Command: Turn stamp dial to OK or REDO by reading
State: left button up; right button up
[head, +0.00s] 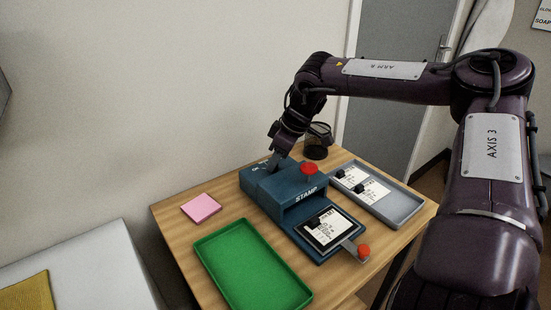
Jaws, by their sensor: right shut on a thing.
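The blue stamp machine (278,192) stands in the middle of the wooden table, with "STAMP" on its front and a red knob (309,168) on top. My right gripper (278,160) reaches down to the back left of its top and is shut on a part there, at the dial's label; the dial itself is mostly hidden by the gripper. The dial's lettering is too small and covered to read. A printed card (327,228) lies on the machine's front plate, beside a lever with a red knob (363,251). The card's reading is too small to make out. My left gripper is not in view.
A green tray (252,262), empty, lies at the front left. A grey tray (402,208) with printed cards (372,190) lies at the right. A pink note pad (201,207) and a dark mesh cup (316,150) are also on the table.

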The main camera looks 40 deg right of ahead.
jog(key=n+g, duration=0.1)
jog(key=n, duration=0.2)
jog(key=shift+d+n+y, duration=0.1)
jog(key=shift+n+y, duration=0.3)
jog(key=shift+w+n, duration=0.1)
jog(key=shift+n, duration=0.5)
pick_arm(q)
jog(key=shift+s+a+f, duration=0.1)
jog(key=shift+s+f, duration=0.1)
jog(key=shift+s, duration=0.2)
pick_arm(e)
jog(key=shift+g, duration=0.3)
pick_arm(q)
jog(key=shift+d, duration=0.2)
pick_arm(e)
jog(key=shift+y, duration=0.3)
jog(key=o, duration=1)
